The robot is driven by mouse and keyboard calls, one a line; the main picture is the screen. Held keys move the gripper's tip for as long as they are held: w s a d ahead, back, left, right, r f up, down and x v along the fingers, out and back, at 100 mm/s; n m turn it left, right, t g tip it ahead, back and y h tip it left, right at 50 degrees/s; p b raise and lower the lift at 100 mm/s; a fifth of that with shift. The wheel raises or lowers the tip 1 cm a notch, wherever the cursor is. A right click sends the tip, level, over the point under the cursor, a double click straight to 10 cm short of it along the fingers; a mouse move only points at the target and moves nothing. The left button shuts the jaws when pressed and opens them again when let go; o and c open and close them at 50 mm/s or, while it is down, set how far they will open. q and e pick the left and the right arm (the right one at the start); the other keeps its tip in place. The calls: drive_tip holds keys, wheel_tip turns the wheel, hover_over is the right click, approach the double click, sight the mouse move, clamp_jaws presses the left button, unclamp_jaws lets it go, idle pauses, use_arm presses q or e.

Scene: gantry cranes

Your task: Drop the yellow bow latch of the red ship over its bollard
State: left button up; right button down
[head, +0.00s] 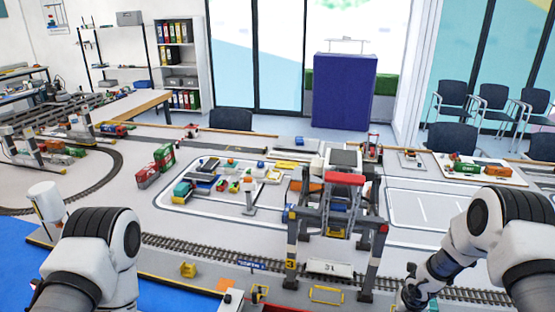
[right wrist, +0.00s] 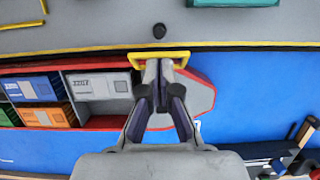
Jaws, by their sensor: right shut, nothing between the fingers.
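In the right wrist view, the yellow bow latch (right wrist: 134,60) is a flat loop at the bow of the red ship (right wrist: 202,97), by the quay edge. My right gripper (right wrist: 165,66) is shut and empty, its fingertips at the latch and covering part of it. I cannot tell whether they touch it. The dark round bollard (right wrist: 159,31) stands on the grey quay, beyond the latch and apart from it. The latch is not around the bollard. My left arm shows in the head view, but its gripper is out of sight.
The ship carries several containers (right wrist: 37,88) beside the gripper. Blue water surface (right wrist: 255,90) lies to the right. A gantry crane (head: 345,180) stands over the rail track (head: 200,252) in the head view. A green object (right wrist: 232,3) is on the quay.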

drive_tip(key=shift+w+p, duration=0.15)
drive_tip(key=shift+p, duration=0.4)
drive_tip(key=shift+w+d+r, duration=0.1)
drive_tip(key=shift+w+r, duration=0.05)
drive_tip(key=shift+r, duration=0.25)
wheel_tip(320, 180, up, 9)
drive_tip(key=w, duration=0.2)
drive_tip(key=shift+w+d+r, duration=0.15)
drive_tip(key=shift+w+d, duration=0.15)
idle(0.7)
